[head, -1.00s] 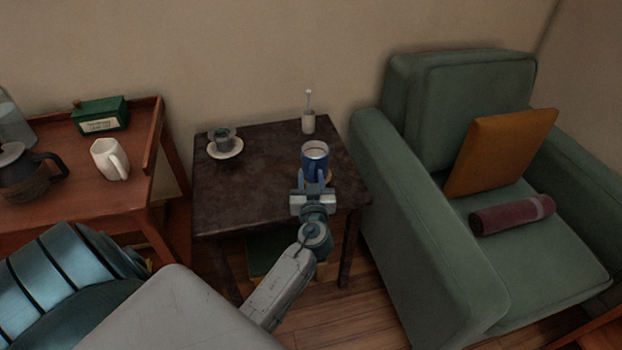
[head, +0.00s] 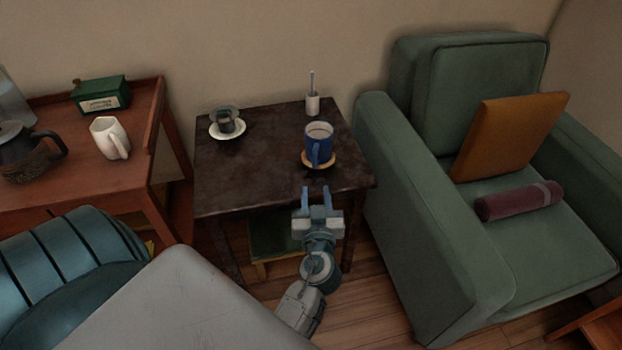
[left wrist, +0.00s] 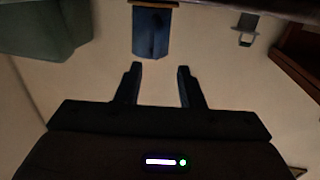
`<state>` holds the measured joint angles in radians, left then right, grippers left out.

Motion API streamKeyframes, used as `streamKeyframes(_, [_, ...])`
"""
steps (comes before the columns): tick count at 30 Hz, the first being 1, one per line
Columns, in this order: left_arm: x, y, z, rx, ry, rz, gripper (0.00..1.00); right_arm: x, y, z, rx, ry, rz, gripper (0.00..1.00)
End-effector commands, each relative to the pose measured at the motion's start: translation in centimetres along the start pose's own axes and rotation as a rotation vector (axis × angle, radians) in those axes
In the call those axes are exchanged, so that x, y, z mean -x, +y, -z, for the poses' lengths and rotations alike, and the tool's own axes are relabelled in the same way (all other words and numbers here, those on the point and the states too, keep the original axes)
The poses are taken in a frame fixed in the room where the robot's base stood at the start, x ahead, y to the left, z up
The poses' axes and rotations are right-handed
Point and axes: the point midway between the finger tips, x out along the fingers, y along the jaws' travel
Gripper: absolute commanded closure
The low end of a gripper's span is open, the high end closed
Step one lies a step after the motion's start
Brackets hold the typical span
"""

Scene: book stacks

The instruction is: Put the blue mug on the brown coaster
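The blue mug (head: 318,143) stands upright on the brown coaster (head: 331,161) near the right front of the dark side table. The coaster's rim shows around the mug's base. My left gripper (head: 316,190) is open and empty, in front of the table edge and apart from the mug. In the left wrist view the mug (left wrist: 152,33) hangs upside down in the picture beyond the two spread fingers (left wrist: 157,72), with the coaster (left wrist: 157,3) at its base. My right gripper is not in view.
The dark table (head: 255,165) also holds a grey cup on a white saucer (head: 228,131) and a white holder (head: 312,104) with a stick in it. A green armchair (head: 415,215) stands close on the right. A wooden cart (head: 85,186) with a white mug (head: 109,138) is left.

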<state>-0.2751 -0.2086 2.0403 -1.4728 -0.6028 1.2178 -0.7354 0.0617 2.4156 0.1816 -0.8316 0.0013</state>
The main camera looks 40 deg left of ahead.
Motion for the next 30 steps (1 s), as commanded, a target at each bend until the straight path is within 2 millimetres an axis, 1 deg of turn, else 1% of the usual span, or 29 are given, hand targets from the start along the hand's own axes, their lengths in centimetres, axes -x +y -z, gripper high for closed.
streamKeyframes(5, [1.7,-2.5,-2.5,-0.025,-0.132,-0.030,0.65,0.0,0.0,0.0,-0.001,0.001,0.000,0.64])
streamKeyframes(8, [3.5,-4.0,-4.5,-0.049,-0.254,-0.085,0.65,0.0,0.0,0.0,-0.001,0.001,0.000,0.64])
streamKeyframes(11, [5.7,-5.0,-6.2,-0.075,-0.375,-0.169,0.65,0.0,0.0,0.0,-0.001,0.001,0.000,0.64])
streamKeyframes(14, [8.4,-5.5,-7.5,-0.100,-0.488,-0.280,0.65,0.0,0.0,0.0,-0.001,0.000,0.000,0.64])
streamKeyframes(15, [9.6,-5.6,-7.9,-0.109,-0.529,-0.331,0.65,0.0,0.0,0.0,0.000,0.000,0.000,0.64])
streamKeyframes(17, [11.4,-5.6,-8.2,-0.122,-0.585,-0.411,0.65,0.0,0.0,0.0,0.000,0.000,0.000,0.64])
streamKeyframes(18, [12.6,-5.5,-8.3,-0.128,-0.614,-0.465,0.65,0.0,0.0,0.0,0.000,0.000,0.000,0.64])
streamKeyframes(21, [15.2,-5.2,-8.3,-0.139,-0.673,-0.586,0.65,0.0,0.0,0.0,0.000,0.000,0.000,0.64])
streamKeyframes(24, [17.1,-4.9,-8.1,-0.143,-0.706,-0.676,0.65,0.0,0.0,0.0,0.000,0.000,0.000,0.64])
streamKeyframes(27, [18.2,-4.7,-7.8,-0.144,-0.720,-0.727,0.65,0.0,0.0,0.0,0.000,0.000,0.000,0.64])
streamKeyframes(30, [18.5,-4.6,-7.7,-0.144,-0.724,-0.745,0.65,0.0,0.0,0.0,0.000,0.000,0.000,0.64])
